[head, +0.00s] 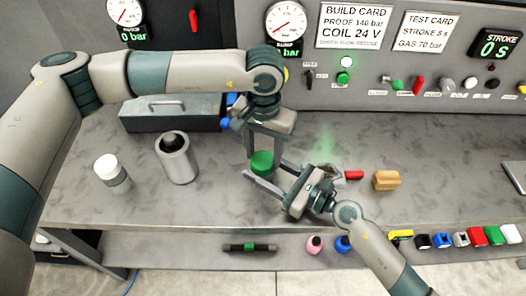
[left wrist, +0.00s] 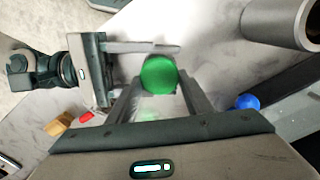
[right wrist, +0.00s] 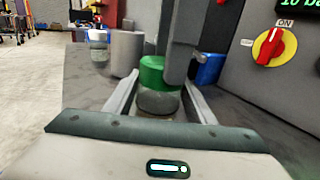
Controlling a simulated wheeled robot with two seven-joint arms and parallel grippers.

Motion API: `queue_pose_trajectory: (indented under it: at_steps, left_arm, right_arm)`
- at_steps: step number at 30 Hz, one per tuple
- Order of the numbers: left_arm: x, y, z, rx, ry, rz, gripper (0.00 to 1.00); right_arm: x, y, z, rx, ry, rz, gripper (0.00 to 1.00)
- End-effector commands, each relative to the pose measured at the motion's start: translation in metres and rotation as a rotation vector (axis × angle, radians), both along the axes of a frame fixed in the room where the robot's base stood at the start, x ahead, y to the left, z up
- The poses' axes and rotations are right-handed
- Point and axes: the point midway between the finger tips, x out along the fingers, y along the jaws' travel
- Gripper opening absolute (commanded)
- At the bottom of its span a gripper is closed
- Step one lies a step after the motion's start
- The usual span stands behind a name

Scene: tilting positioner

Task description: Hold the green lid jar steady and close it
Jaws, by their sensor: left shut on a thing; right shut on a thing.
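The jar with the green lid (head: 262,163) stands upright on the grey bench. In the right wrist view its glassy body (right wrist: 158,102) shows below the green lid (right wrist: 152,74). My left gripper (head: 264,152) reaches down from above and is shut on the green lid, which shows round between its fingers in the left wrist view (left wrist: 159,75). My right gripper (head: 262,172) comes in low from the right and is shut on the jar body, with a finger on each side. In the head view the jar body is mostly hidden by the lid and fingers.
A metal cylinder (head: 177,160) and a white-capped jar (head: 111,172) stand to the left. A grey toolbox (head: 170,113) is behind. A red piece (head: 354,175) and a tan block (head: 386,180) lie to the right. The control panel (head: 350,63) closes off the back.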

Motion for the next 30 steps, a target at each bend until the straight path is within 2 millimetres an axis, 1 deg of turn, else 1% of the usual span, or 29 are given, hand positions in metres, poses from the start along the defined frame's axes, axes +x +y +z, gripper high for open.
queue_pose_trajectory:
  at_steps: [9, 15, 18, 20, 28, 29, 30]
  left_arm:
    - [-0.0014, -0.0021, 0.0003, -0.001, -0.001, -0.487, 0.26]
    - [-0.0027, -0.0025, 0.0001, 0.001, 0.000, -0.767, 0.26]
    - [-0.0029, -0.0026, 0.0001, 0.001, 0.000, -0.844, 0.26]
    - [-0.0031, -0.0027, 0.0001, 0.001, 0.000, -0.866, 0.26]
    - [-0.0030, -0.0027, 0.0001, 0.000, -0.001, -0.870, 0.26]
    - [-0.0030, -0.0027, 0.0001, 0.000, -0.001, -0.870, 0.51]
    - [-0.0029, -0.0028, 0.0001, 0.000, -0.001, -0.870, 0.60]
  right_arm:
    - [0.0001, -0.0003, -0.0006, -0.001, 0.001, 0.000, 0.00]
    - [0.0001, -0.0003, -0.0008, -0.002, 0.001, 0.000, 0.00]
    - [0.0001, -0.0004, -0.0008, -0.002, 0.001, 0.000, 0.00]
    - [0.0000, -0.0004, -0.0008, -0.002, 0.001, 0.000, 0.00]
    - [0.0000, -0.0005, -0.0010, -0.002, 0.001, -0.001, 0.00]
    - [0.0000, -0.0005, -0.0010, -0.002, 0.001, -0.001, 0.00]
    - [0.0000, -0.0005, -0.0010, -0.002, 0.001, -0.001, 0.00]
